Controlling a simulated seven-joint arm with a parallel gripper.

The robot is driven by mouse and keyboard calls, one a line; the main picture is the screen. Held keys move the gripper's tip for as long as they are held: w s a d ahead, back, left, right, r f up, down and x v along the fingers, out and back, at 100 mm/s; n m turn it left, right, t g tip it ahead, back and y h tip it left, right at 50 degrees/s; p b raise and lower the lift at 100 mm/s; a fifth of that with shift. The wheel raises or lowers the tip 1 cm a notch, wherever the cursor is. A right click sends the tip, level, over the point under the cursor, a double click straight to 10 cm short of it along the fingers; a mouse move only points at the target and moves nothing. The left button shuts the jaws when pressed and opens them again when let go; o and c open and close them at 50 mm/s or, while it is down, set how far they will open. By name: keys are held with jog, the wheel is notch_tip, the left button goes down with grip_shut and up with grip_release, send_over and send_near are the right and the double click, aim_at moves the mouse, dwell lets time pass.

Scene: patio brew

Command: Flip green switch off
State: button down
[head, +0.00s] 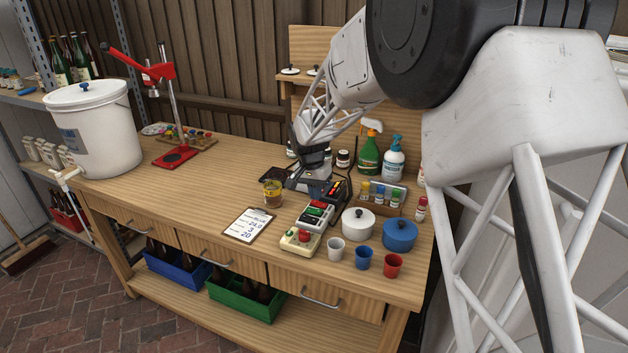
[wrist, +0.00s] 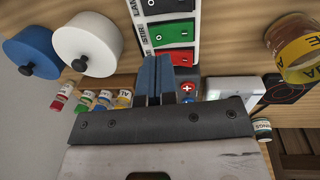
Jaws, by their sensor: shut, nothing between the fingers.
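My gripper (wrist: 158,62) is shut and empty.
A white pot (head: 358,224) and a blue pot (head: 399,235) stand right of the panel. A jar with a yellow label (head: 273,194) and a clipboard (head: 248,225) are to its left. A rack of small bottles (head: 370,208) is close behind.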

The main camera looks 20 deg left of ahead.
aim_at(314, 211)
jog(key=shift+d+f, duration=0.15)
jog(key=shift+f, duration=0.95)
jog(key=shift+d+f, duration=0.15)
jog(key=shift+f, duration=0.95)
jog(key=shift+f, duration=0.1)
jog(key=shift+d+f, duration=0.1)
jog(key=shift+f, duration=0.05)
jog(key=shift+a, duration=0.2)
jog(key=shift+a+r, duration=0.25)
jog(key=shift+a, duration=0.3)
jog(key=shift+r, duration=0.15)
notch_tip(314, 211, up, 14)
jog(key=d, duration=0.1)
jog(key=shift+d+f, duration=0.2)
jog(key=shift+d, duration=0.1)
